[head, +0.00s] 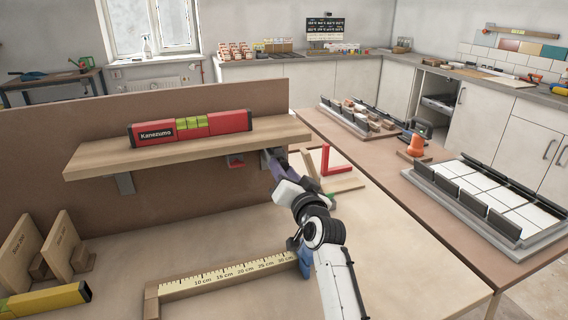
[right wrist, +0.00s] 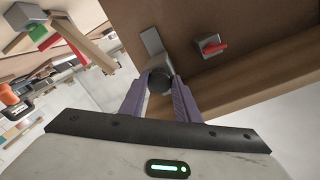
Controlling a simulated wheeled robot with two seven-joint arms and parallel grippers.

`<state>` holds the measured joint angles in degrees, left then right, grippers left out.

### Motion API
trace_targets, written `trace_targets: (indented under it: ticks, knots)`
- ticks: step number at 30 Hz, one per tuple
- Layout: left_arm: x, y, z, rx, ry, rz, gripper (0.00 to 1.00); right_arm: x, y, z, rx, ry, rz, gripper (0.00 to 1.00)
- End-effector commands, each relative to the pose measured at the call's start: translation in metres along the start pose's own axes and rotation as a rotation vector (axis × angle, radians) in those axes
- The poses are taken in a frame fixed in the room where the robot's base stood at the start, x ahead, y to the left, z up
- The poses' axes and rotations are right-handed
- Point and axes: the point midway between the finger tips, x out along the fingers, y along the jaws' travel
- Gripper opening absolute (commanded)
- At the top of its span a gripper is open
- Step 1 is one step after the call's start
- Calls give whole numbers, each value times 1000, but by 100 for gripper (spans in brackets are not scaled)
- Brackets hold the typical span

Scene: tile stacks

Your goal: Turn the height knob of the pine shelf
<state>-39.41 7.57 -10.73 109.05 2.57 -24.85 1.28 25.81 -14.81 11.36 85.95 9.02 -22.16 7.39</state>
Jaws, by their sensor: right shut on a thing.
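The pine shelf (head: 95,164) is fixed to a brown upright panel and carries a red spirit level (head: 220,122) on top. In the right wrist view, the dark round height knob (right wrist: 160,80) sits beneath the shelf, beside a grey bracket (right wrist: 151,42). My right gripper (head: 275,160) is at the shelf's right end, and its two purple fingers (right wrist: 159,88) are shut on the knob, one on each side. The knob is hidden behind the gripper in the head view. My left gripper is not in view.
A red lever (right wrist: 214,47) sits under the shelf near the knob; it also shows in the head view (head: 236,162). A red square (head: 325,160) stands to the right. A ruler with a wooden frame (head: 225,276) and a yellow level (head: 45,301) lie in front.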

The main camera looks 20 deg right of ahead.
Motion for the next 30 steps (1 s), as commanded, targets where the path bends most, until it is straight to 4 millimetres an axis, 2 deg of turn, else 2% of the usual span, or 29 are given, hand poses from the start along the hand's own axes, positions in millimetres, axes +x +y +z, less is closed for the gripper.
trace_targets:
  ticks: [4, 12, 27, 28, 30]
  knots:
    - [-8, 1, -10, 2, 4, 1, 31, 0, -2, -3, 90, -1, 0, 7]
    - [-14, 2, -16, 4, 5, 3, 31, 0, -2, -3, 186, -4, -1, 7]
    - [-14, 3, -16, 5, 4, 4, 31, 0, -1, -2, 205, -4, -1, 7]
    - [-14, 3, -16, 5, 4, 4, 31, 0, -1, -2, 205, -4, -1, 31]
    - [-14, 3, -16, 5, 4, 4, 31, 0, -1, -2, 205, -4, -1, 42]
